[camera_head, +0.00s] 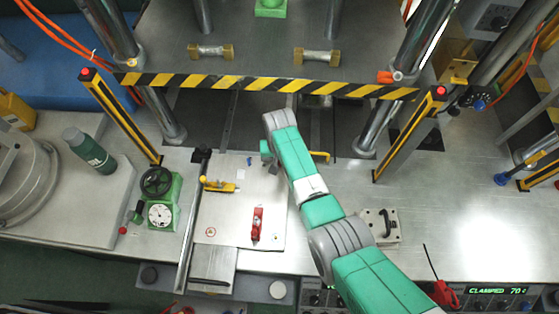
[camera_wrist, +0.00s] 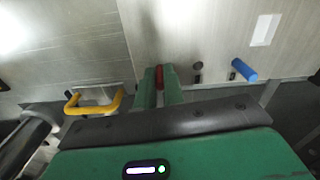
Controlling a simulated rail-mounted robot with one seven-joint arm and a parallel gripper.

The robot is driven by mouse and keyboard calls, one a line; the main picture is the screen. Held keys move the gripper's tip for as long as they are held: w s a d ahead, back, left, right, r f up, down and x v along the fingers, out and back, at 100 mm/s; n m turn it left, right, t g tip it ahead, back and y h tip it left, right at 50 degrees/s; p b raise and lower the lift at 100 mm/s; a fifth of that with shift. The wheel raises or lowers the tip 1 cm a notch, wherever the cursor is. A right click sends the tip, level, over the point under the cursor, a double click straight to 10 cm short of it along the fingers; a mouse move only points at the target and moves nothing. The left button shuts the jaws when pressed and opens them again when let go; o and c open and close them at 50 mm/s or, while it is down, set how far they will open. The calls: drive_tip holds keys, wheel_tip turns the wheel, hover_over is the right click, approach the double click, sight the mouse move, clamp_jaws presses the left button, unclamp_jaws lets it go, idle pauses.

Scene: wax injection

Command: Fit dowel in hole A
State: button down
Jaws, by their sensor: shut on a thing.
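My gripper (camera_wrist: 161,88) shows its green fingers in the wrist view, closed on a small red piece, which looks like the dowel (camera_wrist: 160,77). Only a narrow strip of it shows between the fingers. Below them lies the edge of the pale metal plate (camera_wrist: 215,35). Beside the fingers on the right is a small dark round spot (camera_wrist: 197,66), possibly a hole; I cannot tell if it is hole A. Further right is a blue peg (camera_wrist: 243,69). In the head view my gripper (camera_head: 266,150) is over the plate's back edge, and the dowel is not distinguishable.
A yellow handle (camera_wrist: 95,108) is left of the fingers; it also shows in the head view (camera_head: 320,156). A striped bar (camera_head: 260,84) crosses behind, between posts.

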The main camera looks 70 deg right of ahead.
drive_tip(key=c, duration=1.4)
unclamp_jaws()
drive_tip(key=shift+c, duration=0.2)
wheel_tip(320, 180, up, 8)
drive_tip(key=shift+f+p, duration=0.15)
drive_tip(key=shift+p, duration=0.65)
drive_tip(key=shift+w, duration=0.1)
